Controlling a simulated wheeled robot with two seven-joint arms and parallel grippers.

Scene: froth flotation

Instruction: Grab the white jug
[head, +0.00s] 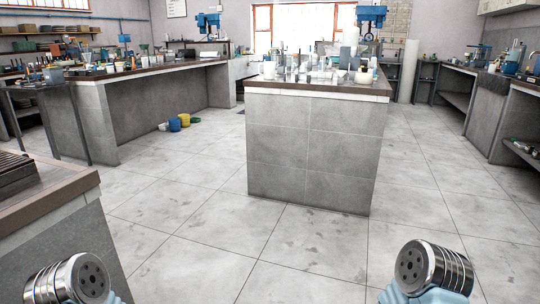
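A small white rounded vessel (363,77) stands near the front right corner of the middle island. It is too small to tell whether it is the white jug. Other pale containers crowd the same top and partly hide one another. Metal wrist parts of my left and right arms show at the bottom left and bottom right corners, far from the island. No gripper fingers show on either arm.
The grey tiled island (312,150) stands ahead with open floor (300,240) before it and aisles on both sides. A wooden-topped bench (75,185) is close on the left.

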